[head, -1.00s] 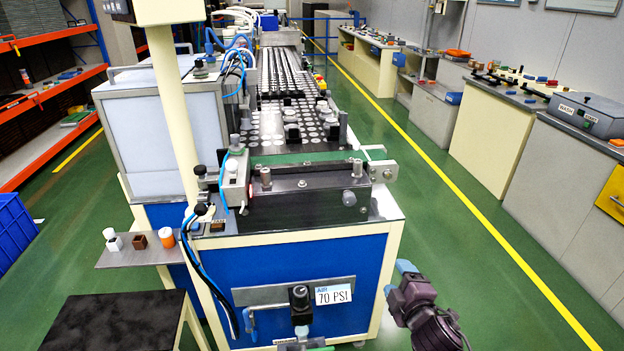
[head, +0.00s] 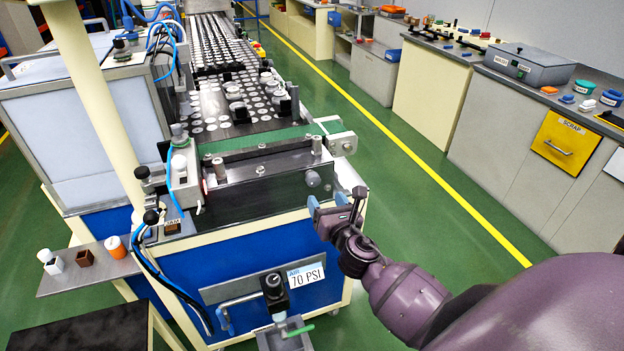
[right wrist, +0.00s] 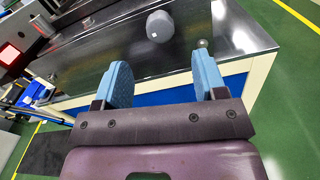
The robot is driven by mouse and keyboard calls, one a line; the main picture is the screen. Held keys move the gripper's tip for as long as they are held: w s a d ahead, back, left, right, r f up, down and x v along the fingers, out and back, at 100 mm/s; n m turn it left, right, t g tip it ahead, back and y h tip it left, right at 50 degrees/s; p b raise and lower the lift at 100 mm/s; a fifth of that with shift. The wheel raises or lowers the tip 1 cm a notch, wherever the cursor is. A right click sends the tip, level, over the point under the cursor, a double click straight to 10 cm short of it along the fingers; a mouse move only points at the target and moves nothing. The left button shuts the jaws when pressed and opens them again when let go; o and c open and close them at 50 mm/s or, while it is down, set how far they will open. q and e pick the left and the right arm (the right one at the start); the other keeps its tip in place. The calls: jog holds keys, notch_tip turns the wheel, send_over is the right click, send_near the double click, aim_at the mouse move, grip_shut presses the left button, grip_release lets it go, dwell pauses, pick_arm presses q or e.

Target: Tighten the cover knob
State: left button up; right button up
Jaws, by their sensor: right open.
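A round grey knob (head: 313,178) sits on the dark front plate of the machine's end, near its right side; I take it as the cover knob. In the right wrist view the knob (right wrist: 160,26) is ahead of the fingers, roughly centred between them, with a gap. My right gripper (head: 327,206) is open and empty, just below and right of the knob in the head view. Its two blue fingertips (right wrist: 163,80) are spread apart in the right wrist view. My left gripper is not in view.
The machine's steel ledge (head: 345,194) is close to the right gripper. Below are a blue panel with a "70 PSI" label (head: 306,275) and a black valve knob (head: 274,286). A small shelf (head: 85,270) holds little parts at left. Green floor is clear at right.

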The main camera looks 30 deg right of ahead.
aim_at(315, 183)
jog(key=x, duration=0.9)
jog(key=shift+w, duration=0.15)
jog(key=shift+c, duration=0.2)
jog(key=c, duration=0.9)
jog(key=shift+m, duration=0.4)
